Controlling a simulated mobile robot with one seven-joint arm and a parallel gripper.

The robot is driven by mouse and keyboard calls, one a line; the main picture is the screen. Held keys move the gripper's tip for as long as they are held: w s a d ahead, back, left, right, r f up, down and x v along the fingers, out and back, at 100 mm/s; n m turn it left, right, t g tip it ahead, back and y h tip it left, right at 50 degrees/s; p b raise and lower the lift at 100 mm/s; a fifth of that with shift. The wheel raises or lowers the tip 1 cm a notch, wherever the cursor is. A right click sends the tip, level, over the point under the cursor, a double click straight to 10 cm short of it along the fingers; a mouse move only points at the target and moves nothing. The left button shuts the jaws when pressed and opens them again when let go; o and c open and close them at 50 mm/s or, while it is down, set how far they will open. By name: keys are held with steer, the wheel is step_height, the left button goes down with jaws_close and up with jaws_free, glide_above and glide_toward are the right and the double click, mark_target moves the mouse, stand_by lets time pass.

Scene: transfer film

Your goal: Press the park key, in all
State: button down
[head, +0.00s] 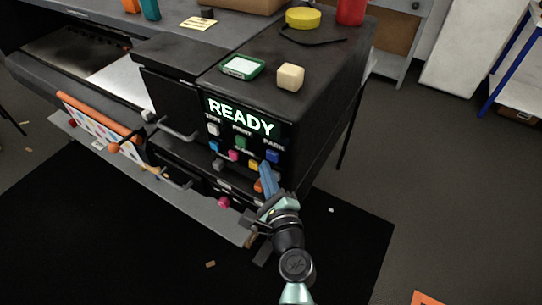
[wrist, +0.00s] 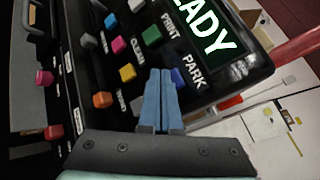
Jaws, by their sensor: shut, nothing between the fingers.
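The park key (head: 273,156) is a blue button under the PARK label on the dark control panel (head: 284,133), at the right of the top key row in the head view.
The display (head: 240,117) reads READY. Close neighbours are the green print key (head: 241,142), a yellow key (head: 253,165) and an orange key (wrist: 103,99). A cream block (head: 290,77) and a green-rimmed tray (head: 242,67) sit on top of the machine.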

steer(key=shift+w, duration=0.1)
steer(key=shift+w+d, duration=0.25)
steer(key=shift+w, duration=0.05)
steer(key=shift+w+d+b, duration=0.3)
steer(key=shift+w, duration=0.05)
stand_by(0.9)
stand_by(0.4)
steer(key=shift+s+a, duration=0.5)
steer(key=shift+s, duration=0.25)
steer(key=shift+s+a+p, duration=0.3)
steer(key=shift+s+a, duration=0.45)
steer(key=shift+s, duration=0.25)
steer(key=shift+s+a+p, duration=0.3)
steer(key=shift+s+a, duration=0.45)
steer(key=shift+s, duration=0.25)
